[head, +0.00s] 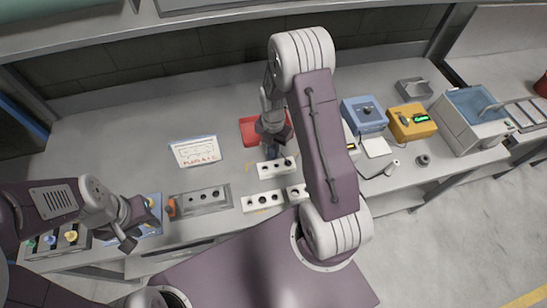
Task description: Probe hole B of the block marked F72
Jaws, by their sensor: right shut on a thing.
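Three white blocks with dark round holes lie on the bench: an upper one (271,170), a lower-left one (262,202) and a lower-right one (296,193), partly hidden by my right arm. A grey block (203,199) with several holes lies to their left. Any markings, F72 or hole letters, are too small to read. My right gripper (272,140) is shut on a small dark object, mostly hidden by the gripper, just above the upper white block. Contact with the block cannot be told. My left gripper (136,226) looks open and empty at the bench's left front.
A card with red writing (195,151) lies behind the grey block. A red tray (250,130) is behind my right gripper. A blue box (362,115), a yellow meter (411,122) and a sink unit (468,120) stand to the right. A blue mat (150,226) lies by my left gripper.

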